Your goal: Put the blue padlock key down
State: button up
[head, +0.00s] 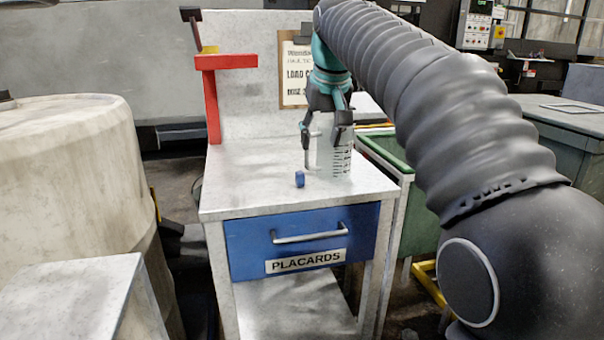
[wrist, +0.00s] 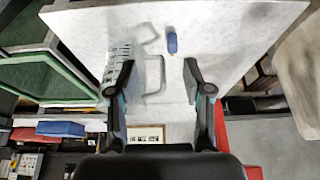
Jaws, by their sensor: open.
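The small blue object, which looks like the blue padlock key (head: 299,179), stands on the grey-white worktop near its front edge. In the wrist view the blue key (wrist: 172,43) lies just beyond the fingertips, nearer the right finger, and apart from both. My gripper (head: 323,147) is open and points down over the worktop, behind and to the right of the key.
A clear container with black graduation marks (head: 335,150) stands right beside my fingers. A red bracket (head: 212,85) rises at the worktop's left. A blue drawer labelled PLACARDS (head: 300,240) is shut below. A clipboard (head: 293,70) hangs behind. The front left worktop is clear.

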aim_at(300, 172)
jog(key=w+a+f, duration=0.1)
jog(key=f, duration=0.1)
jog(key=w+a+f+b, duration=0.1)
jog(key=w+f, duration=0.1)
jog(key=w+a+f, duration=0.1)
jog(key=w+f, duration=0.1)
jog(key=shift+f+b, duration=0.2)
jog(key=shift+b, duration=0.1)
jog(key=shift+a+b+x, duration=0.2)
jog(key=shift+a+x, duration=0.05)
jog(key=shift+x, duration=1.2)
jog(key=shift+a+b+x, duration=0.2)
jog(key=shift+x, duration=1.3)
jog(key=shift+w+r, duration=0.15)
grip_shut()
